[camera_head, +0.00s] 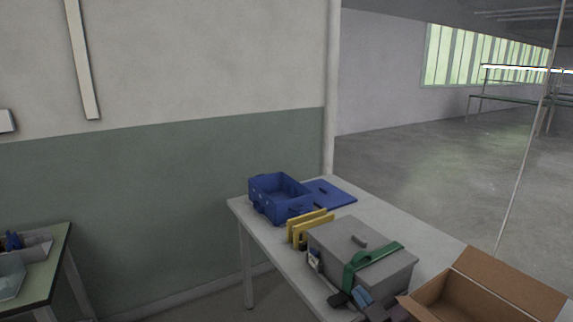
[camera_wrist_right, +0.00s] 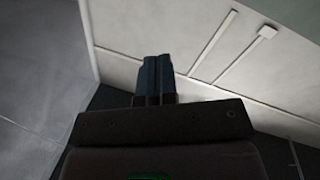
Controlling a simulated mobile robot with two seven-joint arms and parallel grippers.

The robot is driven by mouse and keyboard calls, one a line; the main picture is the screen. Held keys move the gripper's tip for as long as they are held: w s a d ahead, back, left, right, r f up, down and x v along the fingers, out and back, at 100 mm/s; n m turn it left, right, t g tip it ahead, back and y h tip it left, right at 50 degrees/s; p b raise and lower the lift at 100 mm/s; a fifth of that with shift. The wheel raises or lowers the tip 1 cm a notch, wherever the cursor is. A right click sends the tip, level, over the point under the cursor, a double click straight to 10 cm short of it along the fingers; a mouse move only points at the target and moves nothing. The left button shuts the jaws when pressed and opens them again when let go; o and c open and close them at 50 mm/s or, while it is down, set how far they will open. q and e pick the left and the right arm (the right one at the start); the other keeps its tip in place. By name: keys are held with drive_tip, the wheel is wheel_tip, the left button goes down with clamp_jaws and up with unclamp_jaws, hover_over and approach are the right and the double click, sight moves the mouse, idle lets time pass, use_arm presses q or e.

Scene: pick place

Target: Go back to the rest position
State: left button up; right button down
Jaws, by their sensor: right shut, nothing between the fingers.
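My right gripper (camera_wrist_right: 155,62) shows in the right wrist view, its two dark blue fingers pressed together with nothing between them. It points toward a pale wall with thin strips on it, and no object is near the fingertips. My left gripper is in neither view.
A table (camera_head: 242,210) holds a blue crate (camera_head: 273,205), a blue lid (camera_head: 328,192), yellow pieces (camera_head: 308,226), a grey box (camera_head: 345,255) with a green strap (camera_head: 358,262), and several small items. An open cardboard box (camera_head: 515,283) stands at right. Another table (camera_head: 55,262) is at left.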

drive_tip(key=s+d+f+m+g+h, duration=0.25)
drive_tip(key=s+d+f, duration=0.2)
drive_tip(key=f, duration=0.25)
drive_tip(key=s+d+f+m+g+h, duration=0.1)
drive_tip(key=s+d+f+m+h, duration=0.15)
drive_tip(key=s+d+f, duration=0.4)
drive_tip(key=s+d+f+m+g+h, duration=0.1)
drive_tip(key=s+f+m+g, duration=0.1)
drive_tip(key=s+f, duration=0.9)
drive_tip(key=s+m, duration=0.1)
drive_tip(key=s, duration=0.2)
drive_tip(key=shift+d+f+g+h, duration=0.25)
drive_tip(key=shift+d+g+h, duration=0.05)
drive_tip(key=shift+d+g, duration=0.05)
